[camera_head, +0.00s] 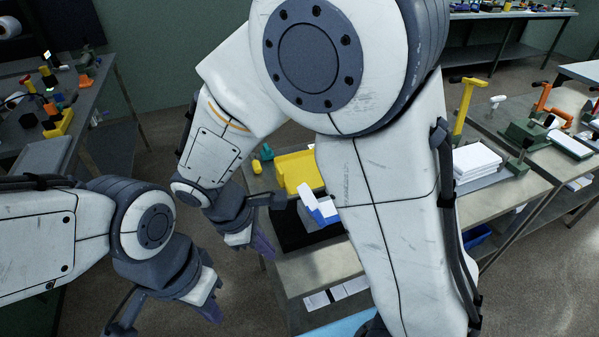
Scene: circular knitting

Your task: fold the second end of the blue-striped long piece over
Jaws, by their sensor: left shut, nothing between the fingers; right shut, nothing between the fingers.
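A white and blue piece (319,207), which looks like the blue-striped long piece, lies at a black mat (287,232) on the table (305,277). Part of it stands up at a tilt, and its right side is hidden behind my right arm. My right gripper (264,246) is shut and empty, just left of the black mat and apart from the piece. My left gripper (211,308) is shut and empty, lower left, off the table's left edge over the floor.
A yellow bin (296,170) stands behind the piece. White sheets (338,290) lie lower on the table's front side. A stack of white pieces (476,163) and a yellow post (463,105) stand on the right. Another bench (105,140) with tools is at the left.

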